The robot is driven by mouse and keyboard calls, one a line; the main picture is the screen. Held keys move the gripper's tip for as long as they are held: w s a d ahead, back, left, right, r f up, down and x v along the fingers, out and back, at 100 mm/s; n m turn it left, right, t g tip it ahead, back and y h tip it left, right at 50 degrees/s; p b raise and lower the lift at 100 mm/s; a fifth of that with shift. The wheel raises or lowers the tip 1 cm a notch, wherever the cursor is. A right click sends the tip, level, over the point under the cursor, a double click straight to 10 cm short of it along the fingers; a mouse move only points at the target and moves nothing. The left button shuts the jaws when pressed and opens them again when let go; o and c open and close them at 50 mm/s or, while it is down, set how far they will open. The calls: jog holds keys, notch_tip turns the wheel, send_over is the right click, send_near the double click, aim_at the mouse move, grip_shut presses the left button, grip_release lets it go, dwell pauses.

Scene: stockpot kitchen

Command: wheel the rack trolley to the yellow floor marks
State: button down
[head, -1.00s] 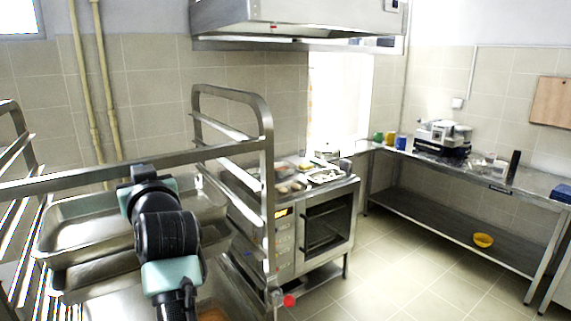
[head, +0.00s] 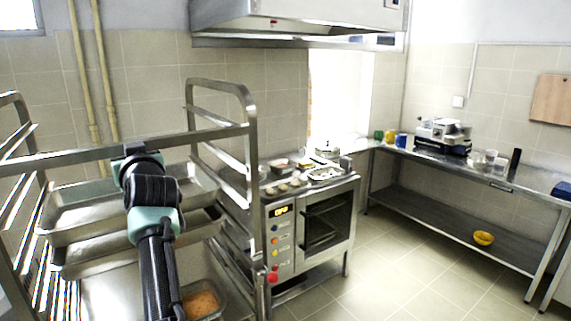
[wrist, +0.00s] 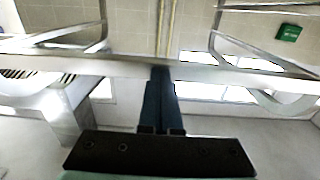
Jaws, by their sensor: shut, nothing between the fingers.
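The rack trolley (head: 251,150) is a steel frame filling the left of the head view, with trays (head: 75,225) on its rails. A lower container (head: 203,304) holds something orange-brown. My gripper (head: 134,150) is at the trolley's near top bar; my arm hides part of the trays. In the wrist view my gripper (wrist: 161,72) has its fingertips together at the trolley's bar (wrist: 235,75), shut with nothing held. Whether the tips touch the bar I cannot tell. The yellow floor marks are not visible in either view.
An oven (head: 315,228) with food on top stands right behind the trolley. A steel table (head: 450,168) runs along the right wall, with a yellow bowl (head: 484,238) on its lower shelf. Tiled floor (head: 385,275) is clear between them. A hood (head: 300,18) hangs above.

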jog(key=shift+b+x, duration=1.15)
jog(key=shift+x, duration=0.7)
